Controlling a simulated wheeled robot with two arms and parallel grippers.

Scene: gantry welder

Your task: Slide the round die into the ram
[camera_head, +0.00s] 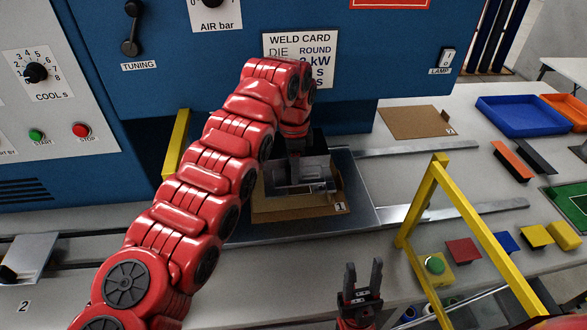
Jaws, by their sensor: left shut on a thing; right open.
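My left gripper (295,160) reaches down in the middle of the view and is shut on a grey metal die (312,172). The die is low over a brown tray labelled 1 (275,214); I cannot tell whether they touch. The die is partly covered by the gripper, and its round shape cannot be made out. The ram is not clearly visible; my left arm blocks the area above. My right gripper (362,280) is open and empty near the front edge, fingers pointing up in the picture.
A weld card (285,42) reading "DIE ROUND" is on the blue machine. A yellow frame (420,205) stands right of the tray, beside a green button (435,264). Metal rails (430,146) run right. Coloured plates (462,251) and a blue bin (520,128) lie at right.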

